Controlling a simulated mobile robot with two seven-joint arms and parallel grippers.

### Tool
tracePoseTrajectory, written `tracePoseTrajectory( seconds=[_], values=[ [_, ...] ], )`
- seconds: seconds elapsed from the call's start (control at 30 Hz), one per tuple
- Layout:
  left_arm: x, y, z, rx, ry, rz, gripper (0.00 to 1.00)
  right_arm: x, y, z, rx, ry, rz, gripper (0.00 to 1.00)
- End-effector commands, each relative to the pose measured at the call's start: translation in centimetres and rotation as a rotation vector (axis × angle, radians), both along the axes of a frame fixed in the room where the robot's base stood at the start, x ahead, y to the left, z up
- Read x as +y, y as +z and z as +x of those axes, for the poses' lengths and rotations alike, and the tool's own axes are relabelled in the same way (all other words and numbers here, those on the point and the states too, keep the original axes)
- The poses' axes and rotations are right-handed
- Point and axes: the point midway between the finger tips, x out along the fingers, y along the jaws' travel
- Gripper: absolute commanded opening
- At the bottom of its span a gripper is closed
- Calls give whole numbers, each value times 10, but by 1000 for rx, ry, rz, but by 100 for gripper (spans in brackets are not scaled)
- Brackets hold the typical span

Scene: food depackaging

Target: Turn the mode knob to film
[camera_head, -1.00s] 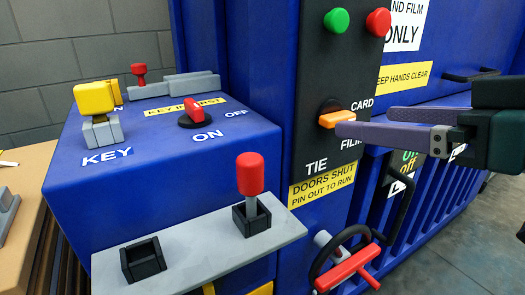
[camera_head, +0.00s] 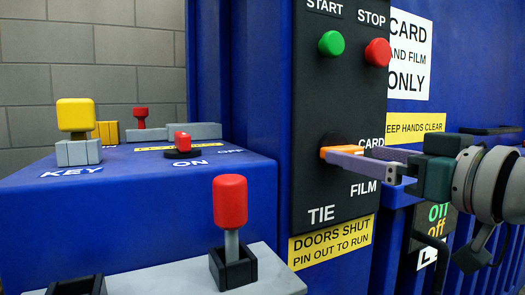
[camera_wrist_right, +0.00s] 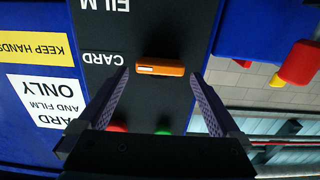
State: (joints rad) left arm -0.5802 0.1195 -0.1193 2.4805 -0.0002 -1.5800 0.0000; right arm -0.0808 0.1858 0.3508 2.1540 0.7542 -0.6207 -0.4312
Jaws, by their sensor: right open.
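The mode knob is an orange bar (camera_head: 332,151) on the black control panel (camera_head: 345,95), beside the white words CARD and FILM, with TIE below. In the right wrist view the knob (camera_wrist_right: 160,68) lies crosswise, its white-marked end toward CARD. My right gripper (camera_head: 348,154) is open at the panel, its near finger partly covering the knob in the head view. In the right wrist view its fingertips (camera_wrist_right: 160,74) are on either side of the knob with gaps; I cannot tell how deep they reach. My left gripper is not in view.
Above the knob are a green START button (camera_head: 331,43) and a red STOP button (camera_head: 378,52). A red-topped lever (camera_head: 230,202) stands in front at lower left. A blue box with a yellow key (camera_head: 77,115) and a red switch (camera_head: 182,142) is at left.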

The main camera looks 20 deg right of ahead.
Motion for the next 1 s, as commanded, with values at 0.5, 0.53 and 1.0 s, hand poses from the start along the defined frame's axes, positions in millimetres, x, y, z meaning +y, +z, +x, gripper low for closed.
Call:
tracePoseTrajectory(
  seconds=[0.5, 0.53, 1.0],
  values=[
    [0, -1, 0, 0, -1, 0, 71, 3, -1, 30, 2, 1, -1, 100],
    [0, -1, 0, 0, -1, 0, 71, 3, -1, 30, 2, 1, -1, 100],
    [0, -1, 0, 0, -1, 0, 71, 3, 0, 30, 1, 0, 0, 53]
  ],
)
